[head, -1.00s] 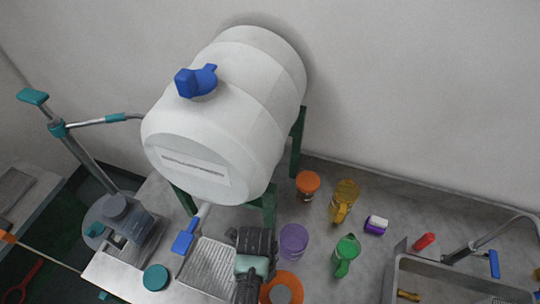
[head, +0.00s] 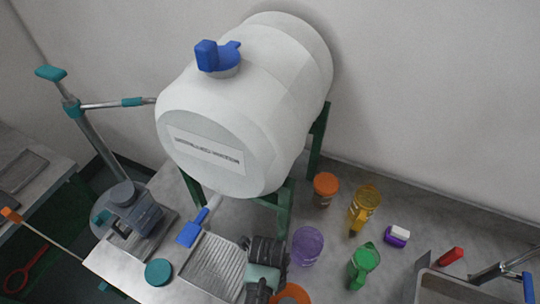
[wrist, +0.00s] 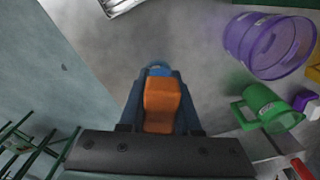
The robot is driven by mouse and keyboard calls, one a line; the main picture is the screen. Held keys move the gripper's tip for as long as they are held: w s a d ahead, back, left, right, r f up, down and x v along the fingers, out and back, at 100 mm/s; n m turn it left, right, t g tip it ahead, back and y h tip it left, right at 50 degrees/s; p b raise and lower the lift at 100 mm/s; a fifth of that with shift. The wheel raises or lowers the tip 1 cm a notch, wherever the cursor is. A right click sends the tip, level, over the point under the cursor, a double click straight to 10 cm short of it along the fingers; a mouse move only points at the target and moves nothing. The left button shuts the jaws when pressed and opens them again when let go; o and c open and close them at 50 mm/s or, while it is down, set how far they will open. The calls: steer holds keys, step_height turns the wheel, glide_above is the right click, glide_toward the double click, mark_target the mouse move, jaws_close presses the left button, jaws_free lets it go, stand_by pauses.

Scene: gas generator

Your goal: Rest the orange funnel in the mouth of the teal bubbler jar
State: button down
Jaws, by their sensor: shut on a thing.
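My gripper (wrist: 159,78) is shut on the orange funnel, whose narrow orange part (wrist: 161,104) shows between the dark blue fingers in the wrist view. In the head view, the funnel's orange rim (head: 291,294) shows beside my wrist at the bottom edge, partly cut off. The jar's mouth is not clear, and the jar is not recognisable in the wrist view.
A large white tank (head: 235,110) on a green stand rises behind. A ribbed tray (head: 216,267) and a teal disc (head: 158,272) lie between jar and gripper. A purple cup (head: 307,246), green jug (head: 363,265) and yellow jug (head: 365,208) stand right.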

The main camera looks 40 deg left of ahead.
step_height(320, 180, down, 5)
steer(key=b, duration=0.3)
stand_by(0.4)
steer(key=c, duration=0.5)
jaws_free()
steer(key=r, duration=0.4)
steer(key=r+b, duration=0.1)
steer(key=r, duration=0.8)
steer(key=shift+a, duration=0.25)
steer(key=shift+f, duration=0.1)
